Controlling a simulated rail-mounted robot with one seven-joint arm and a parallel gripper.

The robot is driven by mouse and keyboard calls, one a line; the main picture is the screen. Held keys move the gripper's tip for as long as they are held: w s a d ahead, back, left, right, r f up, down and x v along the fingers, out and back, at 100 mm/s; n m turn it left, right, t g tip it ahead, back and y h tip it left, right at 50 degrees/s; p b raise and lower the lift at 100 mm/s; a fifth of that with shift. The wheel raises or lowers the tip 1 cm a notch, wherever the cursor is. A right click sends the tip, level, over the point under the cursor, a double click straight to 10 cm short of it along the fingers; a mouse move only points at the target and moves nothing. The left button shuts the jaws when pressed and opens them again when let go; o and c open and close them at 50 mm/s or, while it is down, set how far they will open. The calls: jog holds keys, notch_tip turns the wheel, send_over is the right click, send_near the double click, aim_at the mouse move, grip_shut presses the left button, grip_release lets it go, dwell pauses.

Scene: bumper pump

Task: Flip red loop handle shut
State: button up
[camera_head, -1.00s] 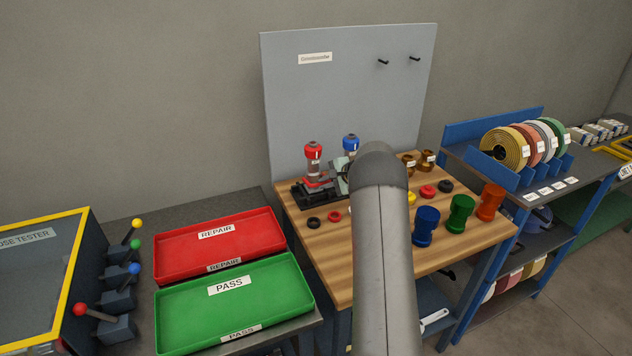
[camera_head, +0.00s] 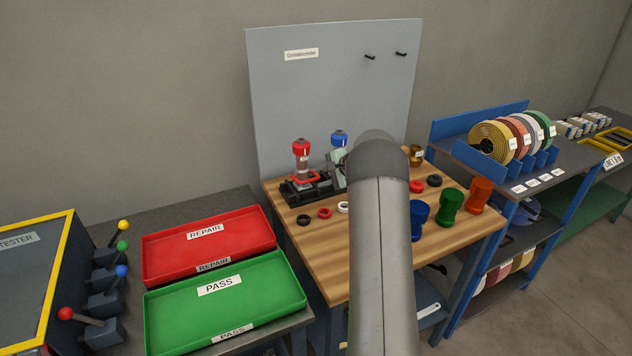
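A red loop handle (camera_head: 305,178) sits low on the red-capped fitting (camera_head: 301,152) in the black base (camera_head: 304,190) at the back left of the wooden bench. Whether the loop is open or shut is too small to tell. A blue-capped fitting (camera_head: 339,140) stands just right of it, partly hidden by my arm. My grey arm rises across the middle of the view. A small pale part, perhaps of my gripper, shows beside the blue-capped fitting. The fingers are not clearly visible.
On the wooden bench (camera_head: 330,260), small red, black and white rings lie in front of the base. Blue (camera_head: 419,218), green (camera_head: 451,208) and orange (camera_head: 480,194) cups stand at the right. A grey board (camera_head: 335,90) rises behind. Red (camera_head: 160,262) and green (camera_head: 165,327) trays lie left.

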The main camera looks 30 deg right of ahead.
jog(key=b+v, duration=0.3)
jog(key=v, duration=1)
jog(key=shift+s+r, duration=0.2)
jog(key=shift+s, duration=0.1)
